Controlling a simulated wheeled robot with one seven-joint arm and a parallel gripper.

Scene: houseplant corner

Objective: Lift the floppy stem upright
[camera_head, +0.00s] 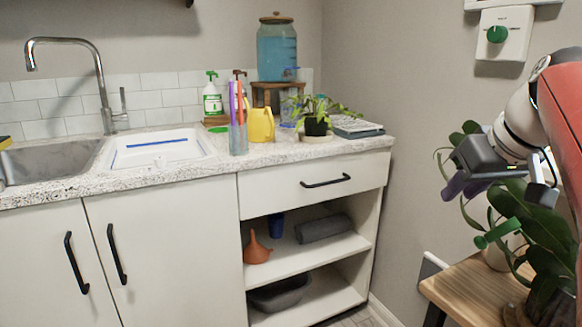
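A bright green clip-like piece (497,233) sits low among the stems, in front of the pot. My gripper is at the plant's upper left, with purple finger parts beside the leaves and stems. Its fingertips overlap the plant in this view, so I cannot tell whether it holds a stem.
A wooden table (465,290) carries the plant. The counter (215,170) at left holds a yellow watering can (261,125), a small potted plant (316,126), a spray bottle (212,98) and a large water jar (277,52).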

